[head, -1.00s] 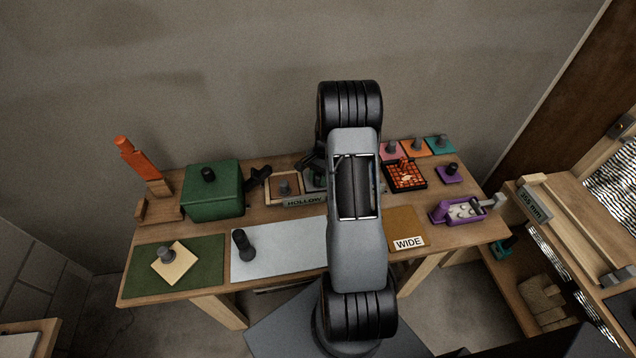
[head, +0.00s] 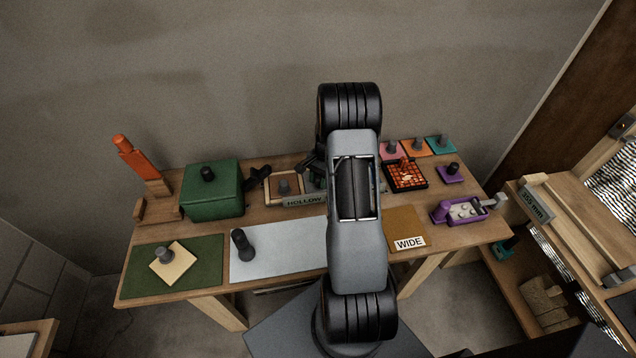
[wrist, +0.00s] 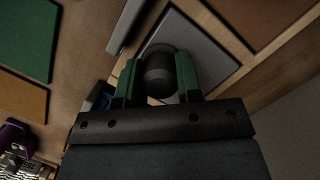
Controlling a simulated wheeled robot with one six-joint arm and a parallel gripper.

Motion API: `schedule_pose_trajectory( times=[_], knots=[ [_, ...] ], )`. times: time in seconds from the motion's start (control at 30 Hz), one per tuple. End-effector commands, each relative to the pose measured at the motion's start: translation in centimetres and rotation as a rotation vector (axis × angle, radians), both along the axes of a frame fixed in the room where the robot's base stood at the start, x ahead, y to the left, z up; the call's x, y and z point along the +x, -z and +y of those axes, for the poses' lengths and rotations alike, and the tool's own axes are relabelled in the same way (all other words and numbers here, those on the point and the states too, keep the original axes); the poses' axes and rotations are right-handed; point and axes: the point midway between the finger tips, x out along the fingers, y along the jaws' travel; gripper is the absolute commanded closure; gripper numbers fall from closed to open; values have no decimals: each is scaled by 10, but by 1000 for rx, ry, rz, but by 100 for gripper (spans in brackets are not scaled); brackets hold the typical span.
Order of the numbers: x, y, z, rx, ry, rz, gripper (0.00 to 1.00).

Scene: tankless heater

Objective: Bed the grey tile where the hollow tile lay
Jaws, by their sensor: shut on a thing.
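My gripper (wrist: 160,82) is shut on the dark round knob of the grey tile (wrist: 205,50). In the wrist view the tile is flat beneath the fingers, within or just over the right-hand bay of a wooden frame (wrist: 272,86). Its edges run roughly along the wood; I cannot tell whether it is fully down. In the head view my arm hides most of that bay, and my gripper (head: 311,167) shows only in part. The frame's left bay is brown with a grey knob (head: 283,186). A plate marked HOLLOW (head: 304,202) runs along its front.
A cream tile with a knob (head: 178,268) lies on the green mat (head: 135,278) at front left. A green box (head: 212,198) stands left of the frame. The wall is close behind.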

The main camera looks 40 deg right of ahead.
Motion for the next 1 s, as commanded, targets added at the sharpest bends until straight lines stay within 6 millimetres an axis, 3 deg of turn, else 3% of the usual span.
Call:
schedule_pose_trajectory(
  times=[0.1,0.13,0.4,0.83,1.0],
  knots=[
    [0,0,0,0,0,0,98],
    [0,0,0,0,0,0,64],
    [0,0,0,0,0,0,39],
    [-1,0,0,1,0,2,38],
    [1,-14,-4,-2,0,-1,38]
  ],
)
